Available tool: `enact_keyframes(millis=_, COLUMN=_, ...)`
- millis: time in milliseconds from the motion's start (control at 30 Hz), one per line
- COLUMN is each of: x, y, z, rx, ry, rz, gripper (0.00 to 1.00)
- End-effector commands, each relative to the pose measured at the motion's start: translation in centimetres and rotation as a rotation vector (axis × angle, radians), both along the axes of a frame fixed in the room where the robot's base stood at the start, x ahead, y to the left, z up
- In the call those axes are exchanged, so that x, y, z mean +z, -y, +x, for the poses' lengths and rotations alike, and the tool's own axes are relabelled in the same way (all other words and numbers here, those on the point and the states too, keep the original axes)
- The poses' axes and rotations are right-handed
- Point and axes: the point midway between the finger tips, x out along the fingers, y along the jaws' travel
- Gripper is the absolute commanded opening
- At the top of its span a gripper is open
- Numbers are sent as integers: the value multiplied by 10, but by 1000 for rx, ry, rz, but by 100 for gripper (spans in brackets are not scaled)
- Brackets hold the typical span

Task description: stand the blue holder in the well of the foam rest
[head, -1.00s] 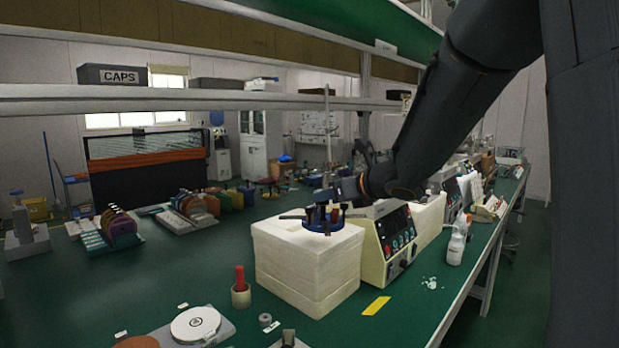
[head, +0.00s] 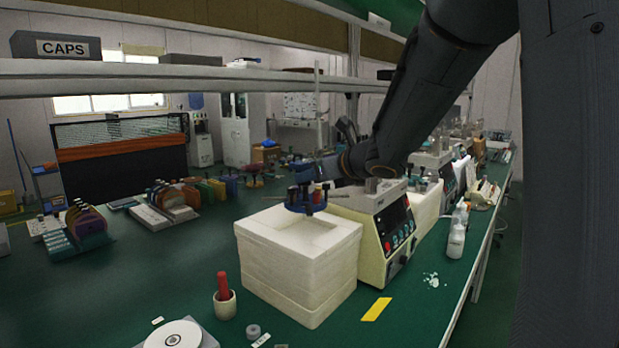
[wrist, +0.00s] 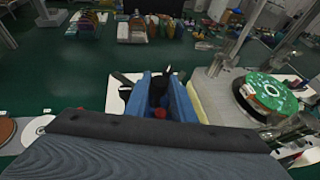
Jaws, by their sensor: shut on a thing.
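The blue holder (head: 306,203) is a round blue piece with dark knobs and thin dark arms. My gripper (head: 328,170) is shut on it and holds it about level. In the head view it overlaps the back edge of the white foam rest (head: 290,275), and it looks clear of the foam. The square well in the foam's top shows empty in front of and below the holder. In the wrist view my blue gripper fingers (wrist: 160,95) close around a dark knob, with a red knob nearby. The foam is mostly hidden there.
A cream control machine (head: 385,235) stands close to the right of the foam rest. White bottles (head: 457,235) stand at right. Green bench is open to the left.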

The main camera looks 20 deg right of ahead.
Motion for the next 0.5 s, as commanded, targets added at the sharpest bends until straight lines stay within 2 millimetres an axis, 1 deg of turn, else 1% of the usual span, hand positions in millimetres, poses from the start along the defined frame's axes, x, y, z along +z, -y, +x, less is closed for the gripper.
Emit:
enact_keyframes(millis=67, x=1, y=0, z=0, rx=0, ry=4, rz=1, gripper=0)
enact_keyframes(millis=167, x=-6, y=0, z=0, rx=0, ry=4, rz=1, gripper=0)
enact_keyframes(millis=500, x=-33, y=0, z=1, rx=0, ry=3, rz=1, gripper=0)
